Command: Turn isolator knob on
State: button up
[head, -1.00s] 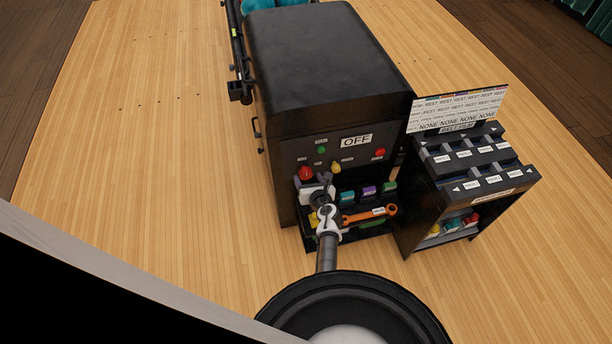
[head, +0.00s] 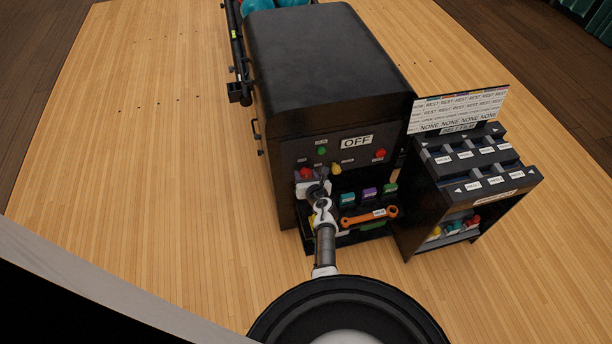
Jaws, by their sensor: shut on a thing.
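The black ball-return machine (head: 318,50) has a front panel (head: 292,152) with an "OFF" sign (head: 357,142). A red knob (head: 305,172) is at the panel's lower left, partly hidden by my gripper. The small labels, including any naming the isolator knob, are too small to read. My gripper (head: 309,184) is at the red knob and appears shut on it; its fingertips are hard to make out. A yellow knob (head: 336,168) is just right of my gripper, apart from it. A green light or button (head: 321,151) is above, and a red button (head: 380,154) is to the right.
A black labelled rack (head: 420,212) with a sign board (head: 458,108) stands at right. The wooden floor at left is clear.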

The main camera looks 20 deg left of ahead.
dwell(0.3)
jog(key=m+g+y, duration=0.1)
jog(key=m, duration=0.2)
jog(key=shift+f+y+b, duration=0.1)
jog(key=shift+y+b, duration=0.25)
jog(key=shift+y, duration=0.05)
jog(key=m+y+b, duration=0.1)
jog(key=m+y, duration=0.1)
jog(key=m, duration=0.1)
jog(key=shift+d+f+b, duration=0.1)
jog(key=shift+b, duration=0.25)
jog(key=m+y+b, duration=0.2)
jog(key=m+b, duration=0.1)
jog(key=m, duration=0.1)
jog(key=shift+m+t+y+b, duration=0.3)
jog(key=shift+m+y+b, duration=0.3)
jog(key=shift+m+b, duration=0.9)
jog(key=shift+m+p, duration=0.35)
jog(key=shift+m, duration=0.25)
jog(key=o, duration=1)
